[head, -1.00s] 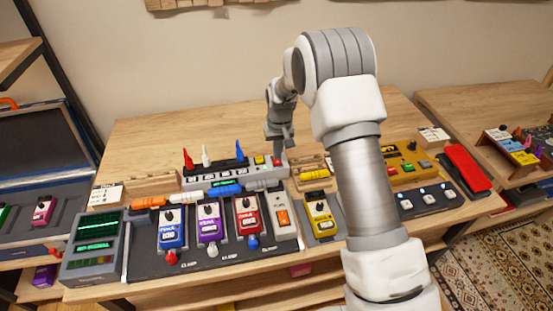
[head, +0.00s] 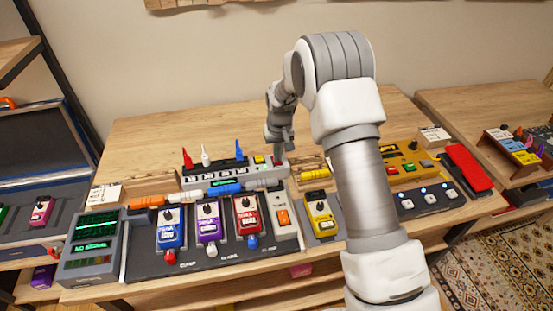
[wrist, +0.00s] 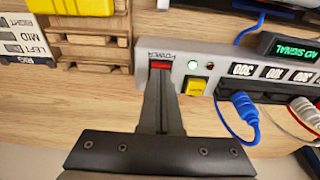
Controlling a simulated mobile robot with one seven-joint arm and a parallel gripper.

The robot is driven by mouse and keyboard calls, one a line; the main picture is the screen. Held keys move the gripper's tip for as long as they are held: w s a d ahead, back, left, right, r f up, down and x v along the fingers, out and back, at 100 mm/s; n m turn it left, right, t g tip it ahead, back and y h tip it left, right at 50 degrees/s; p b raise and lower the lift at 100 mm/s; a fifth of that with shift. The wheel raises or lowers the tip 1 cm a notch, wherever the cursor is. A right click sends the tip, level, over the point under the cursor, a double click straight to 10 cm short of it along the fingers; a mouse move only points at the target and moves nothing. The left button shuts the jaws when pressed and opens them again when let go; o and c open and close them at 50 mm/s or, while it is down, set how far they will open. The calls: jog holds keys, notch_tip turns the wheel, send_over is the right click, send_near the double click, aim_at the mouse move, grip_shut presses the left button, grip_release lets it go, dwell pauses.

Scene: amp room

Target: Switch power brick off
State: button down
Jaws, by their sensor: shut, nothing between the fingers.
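The power brick (head: 215,176) is a long light-grey unit at the back of the table's pedal area, with colored plugs standing behind it. Its red switch, labeled POWER (wrist: 160,64), is at one end in the wrist view. A green light and a dark red light (wrist: 210,65) sit beside it, with a yellow button (wrist: 195,86) below. My gripper (wrist: 160,74) is shut and empty, its fingertips right at the red switch and covering part of it. Contact is hard to tell. In the head view my gripper (head: 278,154) points down at the brick's right end.
Several colored pedals (head: 208,225) stand in front of the brick, with orange, blue and white connectors (head: 225,189) between. A screen (head: 92,245) at left reads NO SIGNAL. A wooden rack (wrist: 90,45) with a yellow item lies beside the brick's switch end. Table behind is clear.

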jog(key=shift+r+p, duration=1.8)
jog(key=shift+r, duration=1.65)
jog(key=s+d+r+m+t, duration=0.1)
jog(key=s+d+r, duration=0.3)
jog(key=s+r, duration=0.5)
jog(key=s+d+r+t, duration=0.1)
jog(key=s+d+r, duration=0.4)
jog(key=r, duration=0.8)
jog(key=s+d+r+t, duration=0.1)
jog(key=s, duration=1)
jog(key=s+d+r+m, duration=0.1)
jog(key=s+d+r, duration=0.1)
jog(key=s, duration=0.9)
jog(key=shift+d+t, duration=0.15)
jog(key=shift+t, duration=0.25)
